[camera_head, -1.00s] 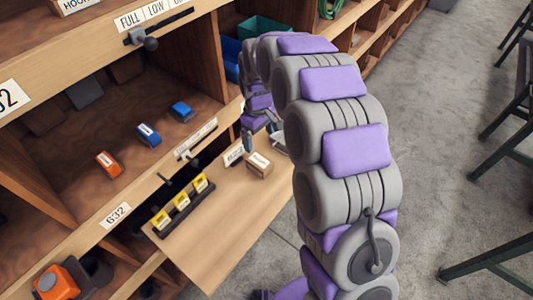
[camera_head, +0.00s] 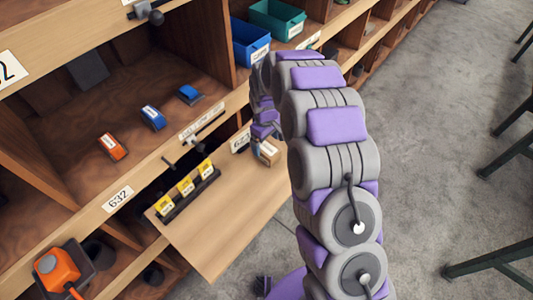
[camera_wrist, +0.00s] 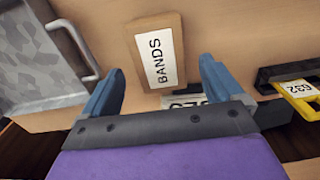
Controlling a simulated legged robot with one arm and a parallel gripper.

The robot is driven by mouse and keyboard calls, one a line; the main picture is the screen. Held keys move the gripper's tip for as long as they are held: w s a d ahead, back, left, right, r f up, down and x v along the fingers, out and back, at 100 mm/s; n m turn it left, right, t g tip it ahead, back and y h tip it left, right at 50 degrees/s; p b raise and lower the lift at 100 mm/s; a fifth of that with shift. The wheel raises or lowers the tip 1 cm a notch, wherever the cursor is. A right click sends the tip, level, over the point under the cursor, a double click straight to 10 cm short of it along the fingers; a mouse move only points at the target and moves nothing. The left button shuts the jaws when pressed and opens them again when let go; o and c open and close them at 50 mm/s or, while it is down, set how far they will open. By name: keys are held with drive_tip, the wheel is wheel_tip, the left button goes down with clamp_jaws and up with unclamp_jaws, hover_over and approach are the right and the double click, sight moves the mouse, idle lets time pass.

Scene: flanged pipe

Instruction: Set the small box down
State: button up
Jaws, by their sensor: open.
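The small box (camera_wrist: 157,50) is brown cardboard with a white "BANDS" label. In the wrist view it lies on a light wooden board just beyond and partly between my fingertips. In the head view the box (camera_head: 267,153) rests near the back right end of the pull-out board (camera_head: 225,215), partly hidden by my gripper. My gripper (camera_wrist: 162,68) is open, with one blue finger on each side of the box's near end. Clear gaps show on both sides of the box. In the head view my gripper (camera_head: 258,143) is small and partly hidden by the arm.
A dark rack with yellow-labelled blocks (camera_head: 185,188) stands on the board's left part. A grey metal tray with a handle (camera_wrist: 45,55) lies left of the box in the wrist view. Blue (camera_head: 247,42) and green bins (camera_head: 277,18) stand on the shelf behind. The board's front is clear.

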sight(267, 147)
drive_tip(key=f+b, duration=0.1)
drive_tip(key=f, duration=0.1)
drive_tip(key=f+b, duration=0.1)
drive_tip(key=f, duration=0.2)
drive_tip(key=shift+s+d+f, duration=0.15)
drive_tip(key=shift+s+f, duration=0.05)
drive_tip(key=shift+f, duration=0.1)
drive_tip(key=c, duration=1.4)
drive_tip(key=shift+r, duration=0.1)
